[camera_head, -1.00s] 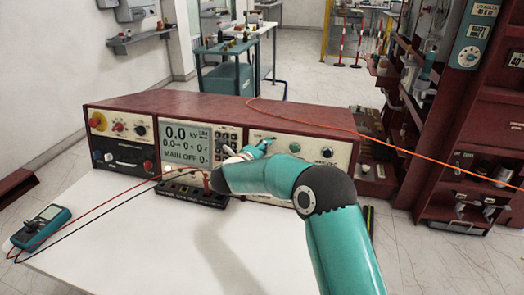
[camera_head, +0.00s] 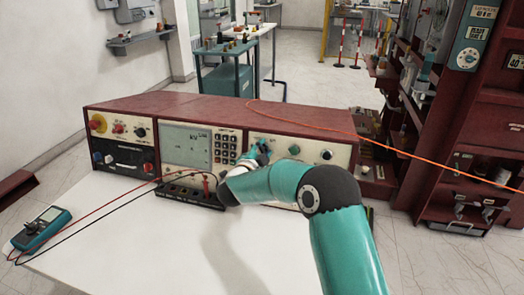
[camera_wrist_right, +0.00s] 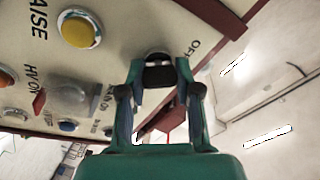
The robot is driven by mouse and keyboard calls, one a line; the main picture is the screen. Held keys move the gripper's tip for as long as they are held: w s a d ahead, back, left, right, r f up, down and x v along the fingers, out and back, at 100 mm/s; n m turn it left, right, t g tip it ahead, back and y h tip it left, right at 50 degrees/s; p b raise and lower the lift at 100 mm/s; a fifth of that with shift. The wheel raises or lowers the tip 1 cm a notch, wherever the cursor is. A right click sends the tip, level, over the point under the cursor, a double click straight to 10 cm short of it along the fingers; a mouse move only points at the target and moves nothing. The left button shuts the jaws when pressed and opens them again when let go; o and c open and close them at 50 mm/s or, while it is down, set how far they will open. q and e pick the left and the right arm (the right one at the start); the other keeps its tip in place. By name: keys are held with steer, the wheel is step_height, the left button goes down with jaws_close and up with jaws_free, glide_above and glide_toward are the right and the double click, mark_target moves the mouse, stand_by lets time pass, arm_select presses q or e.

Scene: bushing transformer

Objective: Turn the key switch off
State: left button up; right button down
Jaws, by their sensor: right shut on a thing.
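The key switch (camera_wrist_right: 158,74) is a dark knob on the cream panel, beside a partly visible label starting "OF" in the right wrist view. My right gripper (camera_wrist_right: 158,80) is shut on it, one finger on each side. In the head view my right gripper (camera_head: 262,150) reaches the right-hand panel of the control console (camera_head: 210,112) and hides the key switch there. The console's display (camera_head: 184,145) is blank grey with no lit digits. My left gripper is not in view.
A yellow button (camera_wrist_right: 77,30) and a clear dome (camera_wrist_right: 72,97) sit near the key switch. A black terminal strip (camera_head: 188,194) and a teal multimeter (camera_head: 42,228) with leads lie on the white table (camera_head: 150,255). An orange cable (camera_head: 330,128) crosses the console top.

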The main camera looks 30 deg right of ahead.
steer(key=shift+a+f+n+t, duration=0.1)
steer(key=shift+f+n+t, duration=0.05)
steer(key=shift+n, duration=0.55)
steer(key=shift+f+n+t, duration=0.15)
steer(key=shift+n, duration=0.55)
steer(key=shift+f+y, duration=0.1)
steer(key=shift+y, duration=0.2)
steer(key=c, duration=0.8)
jaws_free()
steer(key=shift+r, duration=0.25)
steer(key=v, duration=1.2)
steer(key=shift+f, duration=0.25)
steer(key=shift+f, duration=0.1)
